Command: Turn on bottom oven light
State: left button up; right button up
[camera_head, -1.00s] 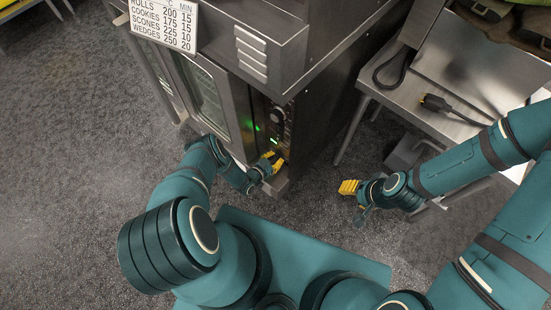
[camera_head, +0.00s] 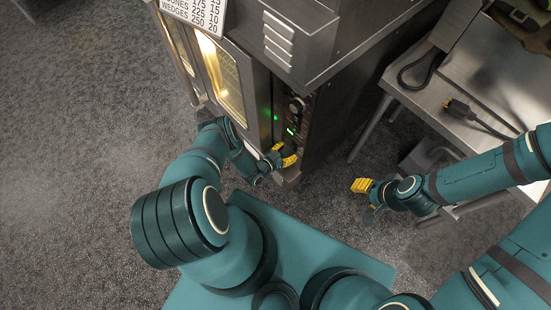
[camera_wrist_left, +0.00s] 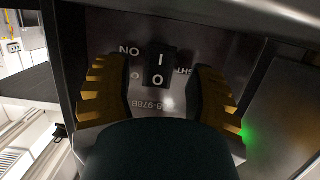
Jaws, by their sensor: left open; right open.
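The steel oven (camera_head: 225,85) stands at the upper middle of the head view, and its door window glows bright yellow from inside. In the left wrist view a black rocker switch (camera_wrist_left: 159,68) marked I and O sits on the dark control panel, with "ON" and part of "LIGHT" printed beside it. My left gripper (camera_head: 283,156) is open at the low part of the panel, its yellow fingers on either side of the switch. Whether it touches the switch is unclear. My right gripper (camera_head: 361,186) is open and empty over the floor, right of the oven.
A dial (camera_head: 296,105) and green indicator lights sit above my left gripper on the panel. A steel table (camera_head: 425,85) with a black cable stands at the right, near my right arm. The carpet at the left is clear.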

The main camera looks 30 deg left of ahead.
pick_arm(q)
jog(key=v, duration=1)
dwell(0.3)
